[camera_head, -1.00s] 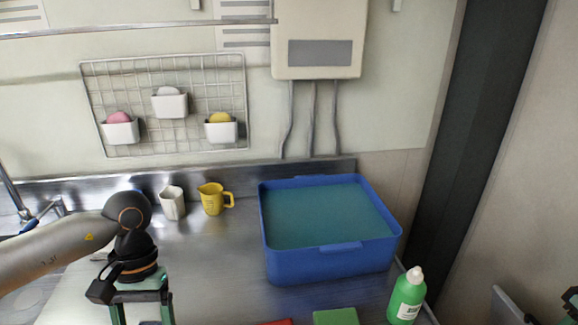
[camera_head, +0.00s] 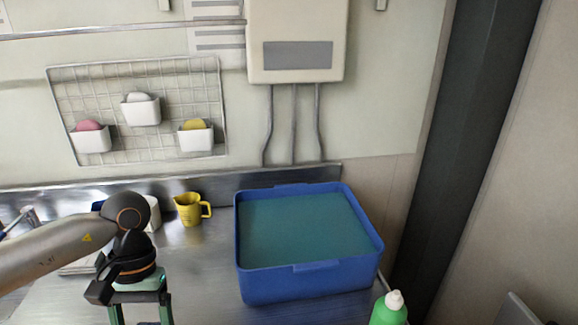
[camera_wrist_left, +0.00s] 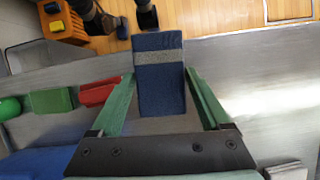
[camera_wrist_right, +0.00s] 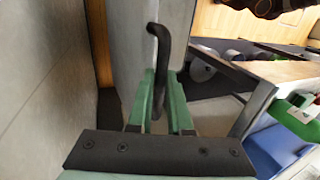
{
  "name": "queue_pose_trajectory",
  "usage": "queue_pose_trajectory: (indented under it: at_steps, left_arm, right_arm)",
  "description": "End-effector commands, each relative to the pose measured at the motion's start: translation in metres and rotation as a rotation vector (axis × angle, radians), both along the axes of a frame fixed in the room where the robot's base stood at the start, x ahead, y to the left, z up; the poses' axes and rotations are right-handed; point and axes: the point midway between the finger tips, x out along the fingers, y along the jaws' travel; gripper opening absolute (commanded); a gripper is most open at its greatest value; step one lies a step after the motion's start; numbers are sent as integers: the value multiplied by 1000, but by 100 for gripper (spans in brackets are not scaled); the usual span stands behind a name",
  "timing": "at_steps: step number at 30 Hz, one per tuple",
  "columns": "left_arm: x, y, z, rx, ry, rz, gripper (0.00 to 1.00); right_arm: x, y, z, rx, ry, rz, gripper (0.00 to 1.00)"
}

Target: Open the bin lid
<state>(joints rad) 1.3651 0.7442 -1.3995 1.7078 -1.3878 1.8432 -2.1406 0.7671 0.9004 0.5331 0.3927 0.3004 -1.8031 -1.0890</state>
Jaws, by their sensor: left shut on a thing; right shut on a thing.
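My left gripper (camera_wrist_left: 160,105) is shut on a dark blue block with a grey band (camera_wrist_left: 160,75). In the head view (camera_head: 140,312) only the upper part of this gripper shows, at the lower left, and the block is out of frame. My right gripper (camera_wrist_right: 160,105) is shut on a dark, bent handle (camera_wrist_right: 160,50), which stands out between its green fingers. Behind the handle is a light grey panel (camera_wrist_right: 135,25); I cannot tell for sure whether it is the bin lid. The right gripper is out of the head view.
A blue tub (camera_head: 310,284) stands on the steel counter (camera_head: 205,280), with a green bottle (camera_head: 388,314) at its front right. A yellow jug (camera_head: 188,209) stands near the wall. A dark post (camera_head: 470,150) rises at the right. Red (camera_wrist_left: 98,92) and green (camera_wrist_left: 50,101) blocks lie on the counter.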

Motion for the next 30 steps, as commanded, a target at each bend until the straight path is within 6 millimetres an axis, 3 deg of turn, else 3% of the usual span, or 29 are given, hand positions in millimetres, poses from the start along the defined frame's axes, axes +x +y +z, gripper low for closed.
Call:
queue_pose_trajectory:
  at_steps: [20, 21, 28, 30]
  left_arm:
    - [0, 0, -1, 0, 0, 0, 28]
    - [0, 0, -1, 0, 0, 0, 28]
    - [0, 0, -1, 0, 0, 0, 28]
    - [0, 0, -1, 0, 0, 0, 28]
  right_arm:
    - [-5, 1, -7, 18, 15, 4, 0]
    - [-5, 1, -7, 18, 15, 4, 20]
    - [-4, 1, -4, 18, 9, 2, 46]
    - [-3, 1, -4, 19, 7, 2, 47]
